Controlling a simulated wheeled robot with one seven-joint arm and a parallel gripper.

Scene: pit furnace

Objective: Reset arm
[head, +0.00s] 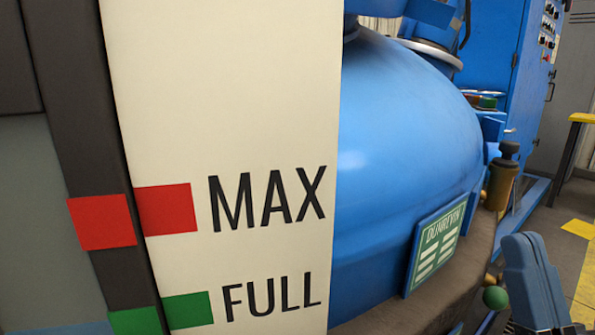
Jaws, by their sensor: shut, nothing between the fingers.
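A blue-grey blocky part (535,278) stands at the bottom right, cut off by the frame edge.
A cream level board (230,90) marked MAX and FULL fills the left, close up. Behind it is a blue domed furnace body (400,130) with a green plate (437,240). A green ball knob (495,297) is lower right. A blue cabinet (500,50) stands behind.

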